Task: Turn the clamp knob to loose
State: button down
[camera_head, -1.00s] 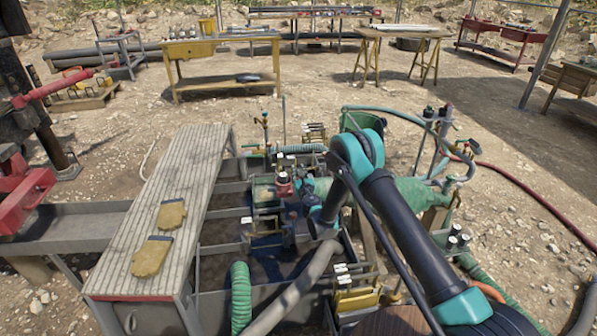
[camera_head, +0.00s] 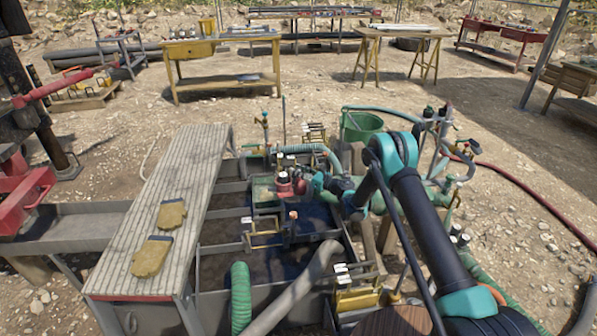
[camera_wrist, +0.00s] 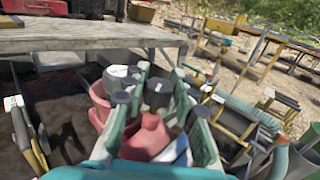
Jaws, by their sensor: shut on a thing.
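A red part (camera_wrist: 147,137), which I take to be the clamp knob, sits between the green fingers of my gripper (camera_wrist: 158,82) in the wrist view. My gripper is shut on it; the exact contact is hard to see. A dark grey round cap (camera_wrist: 158,94) stands just beyond, also between the fingers. In the head view my gripper (camera_head: 311,185) reaches in from the right at the tank's fittings. The red knob (camera_head: 300,187) shows small at its tip. A larger red fitting with a grey top (camera_head: 284,184) is right beside it on the left.
The mud tank (camera_head: 225,272) holds dark mud, with grey dividers and a thick grey hose (camera_head: 295,290). A slatted walkway (camera_head: 180,185) with two tan gloves (camera_head: 152,256) runs along its left. Yellow-framed parts (camera_head: 357,290) and a green bucket (camera_head: 361,126) stand nearby.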

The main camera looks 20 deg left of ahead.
dwell(0.3)
jog(key=c, duration=1.2)
grip_release()
jog(key=shift+d, duration=0.1)
jog(key=v, duration=1.1)
jog(key=shift+d, duration=0.4)
